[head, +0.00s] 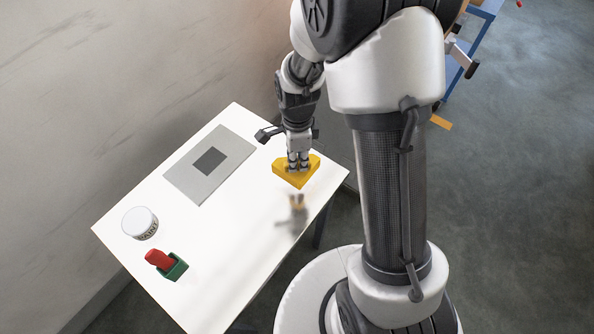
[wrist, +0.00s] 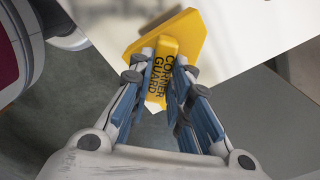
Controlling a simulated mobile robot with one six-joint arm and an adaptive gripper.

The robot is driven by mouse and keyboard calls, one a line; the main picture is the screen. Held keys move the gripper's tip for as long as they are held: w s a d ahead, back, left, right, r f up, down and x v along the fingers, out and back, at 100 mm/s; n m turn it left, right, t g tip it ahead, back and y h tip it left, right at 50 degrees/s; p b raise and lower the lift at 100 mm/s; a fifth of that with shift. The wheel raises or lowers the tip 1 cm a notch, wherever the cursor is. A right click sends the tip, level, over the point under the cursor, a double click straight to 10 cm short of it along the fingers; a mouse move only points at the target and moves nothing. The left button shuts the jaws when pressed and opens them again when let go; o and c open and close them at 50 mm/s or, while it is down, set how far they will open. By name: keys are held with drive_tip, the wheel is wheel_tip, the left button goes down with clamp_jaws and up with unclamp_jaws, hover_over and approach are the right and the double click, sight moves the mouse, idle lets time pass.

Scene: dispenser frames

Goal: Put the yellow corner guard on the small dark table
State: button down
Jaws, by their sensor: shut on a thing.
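The yellow corner guard (head: 290,176) is in my gripper (head: 298,163), held above the right end of a white-topped table (head: 228,255). Its blurred reflection shows on the glossy top, apart from it. In the wrist view, my gripper (wrist: 164,68) is shut on the raised rib of the corner guard (wrist: 190,33), which reads "CORNER GUARD". The white tabletop (wrist: 264,24) lies behind it there. I see no small table with a dark top; the white-topped one has dark legs.
A grey plate with a dark square (head: 184,184), a white paint jar (head: 140,223) and a red item in a green holder (head: 166,264) stand on the white table. The wall is close behind. A blue frame (head: 482,12) stands at upper right. The table's front middle is clear.

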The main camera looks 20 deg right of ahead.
drive_tip(key=shift+f+b, duration=0.75)
drive_tip(key=shift+f, duration=1.6)
drive_tip(key=shift+f, duration=0.15)
drive_tip(key=c, duration=1.5)
unclamp_jaws()
